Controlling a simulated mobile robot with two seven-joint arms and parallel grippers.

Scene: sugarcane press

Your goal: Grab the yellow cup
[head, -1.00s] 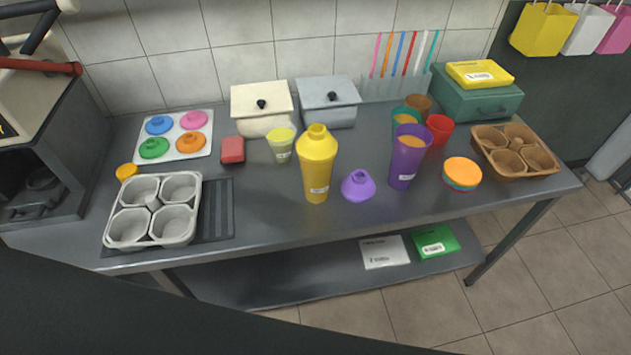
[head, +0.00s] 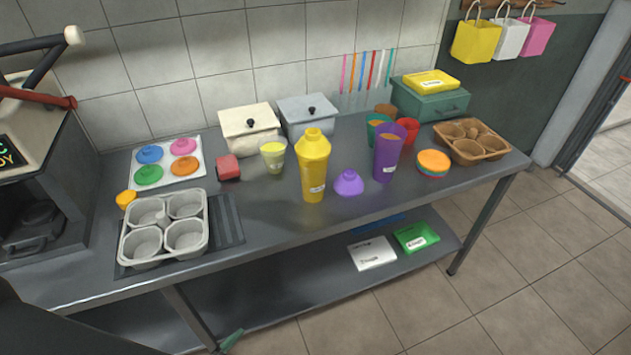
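A tall yellow cup (head: 313,172) with a yellow domed lid stands upright on the grey metal table (head: 270,218), near the middle of the picture. A white label is on its front. A purple lid (head: 348,183) lies just right of it, and a clear cup with pale yellow-green contents (head: 273,158) stands to its left. Neither of my grippers is in view, and nothing is touching the yellow cup. A dark shape fills the bottom left corner; I cannot tell what it is.
A grey cup tray (head: 163,255) is at the left front. A purple cup (head: 387,160) stands right of the purple lid, with stacked lids (head: 432,163) and a brown tray (head: 497,150) farther right. The table's front edge before the yellow cup is clear.

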